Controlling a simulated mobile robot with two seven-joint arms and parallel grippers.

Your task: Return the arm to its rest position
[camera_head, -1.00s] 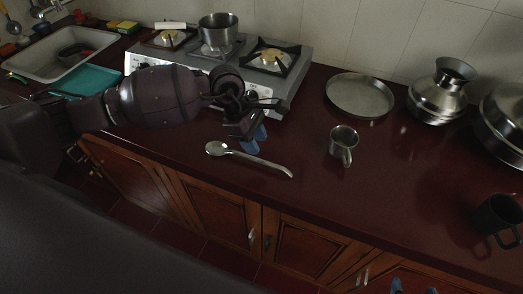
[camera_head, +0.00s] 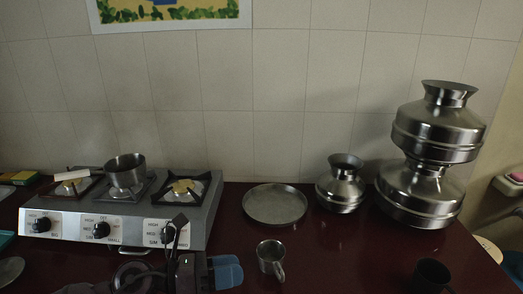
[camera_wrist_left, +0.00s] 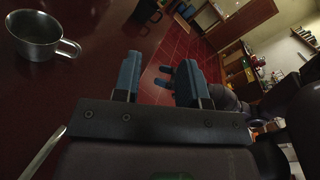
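My left gripper (camera_head: 225,272) shows at the bottom of the head view, over the dark red counter in front of the stove. In the left wrist view its two blue fingers (camera_wrist_left: 158,82) stand apart with nothing between them, so it is open and empty. A steel mug (camera_head: 270,260) stands just right of the gripper, apart from it. My right gripper (camera_wrist_left: 163,77) is small in the left wrist view, beyond the left fingers and over the red floor. Its blue tips look apart and empty. It is outside the head view.
The gas stove (camera_head: 130,222) holds a small pot (camera_head: 126,170). A steel plate (camera_head: 275,204), stacked steel vessels (camera_head: 436,132), a smaller vessel (camera_head: 341,190) and a dark mug (camera_head: 432,276) stand to the right. A metal handle (camera_wrist_left: 42,152) lies near the left gripper.

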